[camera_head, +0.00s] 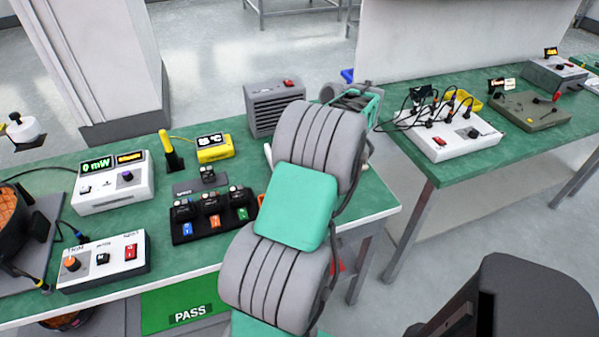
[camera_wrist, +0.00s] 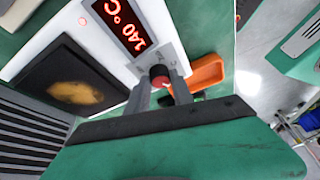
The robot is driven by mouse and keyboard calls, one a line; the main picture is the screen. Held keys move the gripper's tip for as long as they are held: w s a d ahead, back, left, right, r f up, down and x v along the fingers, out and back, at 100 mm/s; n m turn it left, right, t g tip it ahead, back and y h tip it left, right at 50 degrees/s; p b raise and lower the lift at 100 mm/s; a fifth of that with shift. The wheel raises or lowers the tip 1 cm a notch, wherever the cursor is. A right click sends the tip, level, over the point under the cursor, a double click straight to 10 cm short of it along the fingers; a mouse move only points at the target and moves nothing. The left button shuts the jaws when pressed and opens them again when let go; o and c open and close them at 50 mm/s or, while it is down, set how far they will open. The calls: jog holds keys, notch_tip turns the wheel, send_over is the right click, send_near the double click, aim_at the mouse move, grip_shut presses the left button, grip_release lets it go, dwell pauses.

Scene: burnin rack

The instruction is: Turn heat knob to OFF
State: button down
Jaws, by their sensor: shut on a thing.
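The knob's pointer position cannot be read clearly. In the head view my arm covers the knob, the gripper tips and nearly all of the unit.
A black plate (camera_wrist: 45,72) with a brown scorched patch is beside the display. An orange tray (camera_wrist: 205,73) lies close to the fingers. A grey slatted box (camera_head: 273,105) stands behind my arm. Meters and a switch box (camera_head: 103,262) occupy the left bench.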

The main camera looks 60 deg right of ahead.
jog(key=shift+n, duration=0.4)
jog(key=c, duration=1.1)
grip_release()
jog(key=p+v, duration=0.4)
jog(key=v, duration=0.3)
jog(key=shift+d+r+p, duration=0.1)
jog(key=shift+r+p, duration=0.2)
